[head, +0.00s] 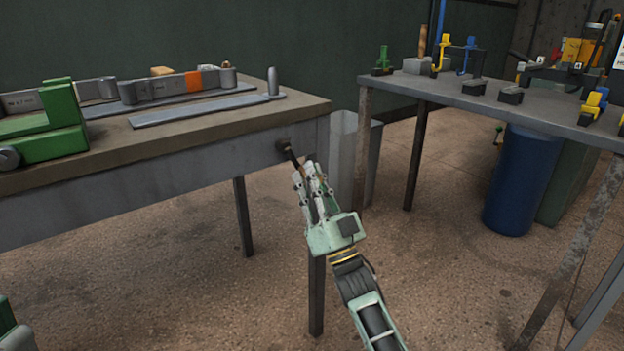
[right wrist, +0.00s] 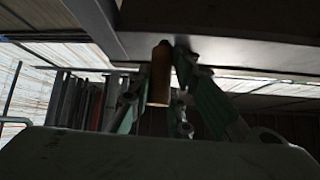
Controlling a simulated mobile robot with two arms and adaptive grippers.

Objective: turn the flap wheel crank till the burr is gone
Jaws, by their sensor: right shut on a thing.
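The crank (head: 288,152) sticks out from the front apron of the left workbench, near its right corner. My right gripper (head: 311,172) is at the crank's outer end, below the bench top, and is shut on its handle. In the right wrist view the brown cylindrical handle (right wrist: 160,75) stands between the green fingers (right wrist: 158,98). On the bench lies a long grey bar (head: 155,90) with an orange patch (head: 193,82) near its right end. I cannot make out a flap wheel or a burr for certain.
A green clamp-like block (head: 55,140) stands at the bench's left. A flat grey strip (head: 190,110) lies near its front. A second table (head: 450,95) with small fixtures stands right, with a blue bin (head: 520,180) beneath.

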